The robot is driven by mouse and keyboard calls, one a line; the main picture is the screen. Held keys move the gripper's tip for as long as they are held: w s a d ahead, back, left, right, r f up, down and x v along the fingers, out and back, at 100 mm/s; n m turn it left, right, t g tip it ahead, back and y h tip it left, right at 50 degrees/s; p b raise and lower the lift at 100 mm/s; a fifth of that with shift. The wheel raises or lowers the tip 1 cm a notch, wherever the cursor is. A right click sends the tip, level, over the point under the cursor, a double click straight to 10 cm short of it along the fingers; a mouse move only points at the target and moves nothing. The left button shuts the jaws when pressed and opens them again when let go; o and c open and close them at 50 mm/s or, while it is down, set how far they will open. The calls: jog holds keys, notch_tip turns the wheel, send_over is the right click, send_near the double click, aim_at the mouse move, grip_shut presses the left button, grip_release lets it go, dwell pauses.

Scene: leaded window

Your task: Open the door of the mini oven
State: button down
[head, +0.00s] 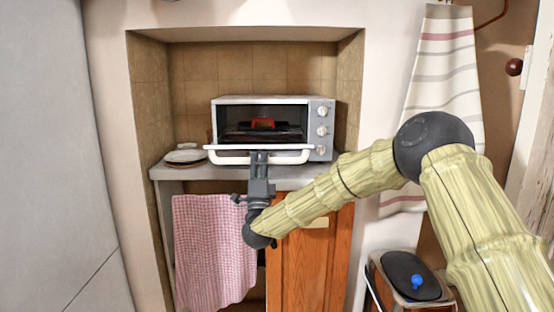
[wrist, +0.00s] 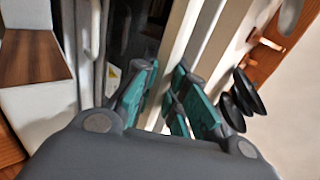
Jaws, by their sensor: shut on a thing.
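The mini oven (head: 265,101) is a white and grey box on the counter in the alcove, with knobs on its right side. Its door (head: 232,147) is swung down and out, seen nearly edge-on in the head view. A red thing (head: 263,123) shows inside the dark cavity. The white bar handle (head: 290,158) runs along the door's front edge. My gripper (head: 259,156) is shut on the middle of the handle, reaching it from the front and below. In the wrist view my gripper's teal finger pads (wrist: 165,98) lie on both sides of a pale bar.
The counter (head: 180,173) holds a pale dish (head: 186,155) left of the oven. A checked red cloth (head: 212,245) and a wooden cabinet door (head: 312,262) are below. Alcove walls stand close on both sides. A bin with a dark lid (head: 410,276) stands at lower right.

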jog(key=shift+a+f, duration=0.1)
jog(key=shift+f, duration=0.35)
jog(key=c, duration=1.5)
grip_release()
jog(key=shift+o, duration=0.2)
jog(key=v, duration=1.2)
jog(key=shift+f, duration=0.15)
